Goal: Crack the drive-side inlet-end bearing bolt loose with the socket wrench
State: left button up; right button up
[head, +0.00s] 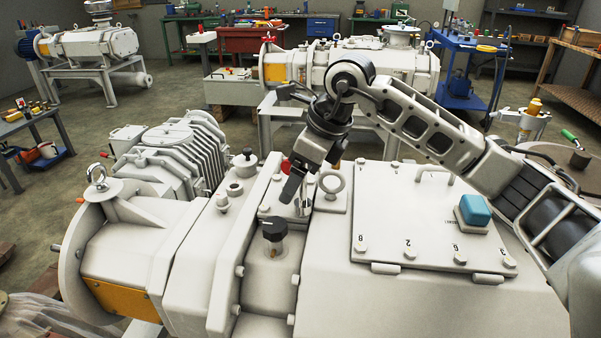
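The white screw vacuum pump (400,290) fills the foreground. My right gripper (298,188) reaches in from the right and points down over the ridge between the pump's end housing and its main body. Its dark fingers are seen edge-on, so I cannot tell whether they are open or shut on something. A short silver upright piece (303,203) shows just below and beside the fingers; I cannot tell whether it is part of a socket wrench or of the pump. Several bolt heads show along the housing flange (238,272); I cannot tell which is the bearing bolt. My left gripper is not in view.
A bolted cover plate (430,225) with a blue-topped box (474,210) lies right. Another lifting eye (97,176) is at left. Benches and other pumps stand behind.

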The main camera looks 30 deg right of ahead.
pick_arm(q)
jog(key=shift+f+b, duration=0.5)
pick_arm(e)
jog(key=shift+f, duration=0.6)
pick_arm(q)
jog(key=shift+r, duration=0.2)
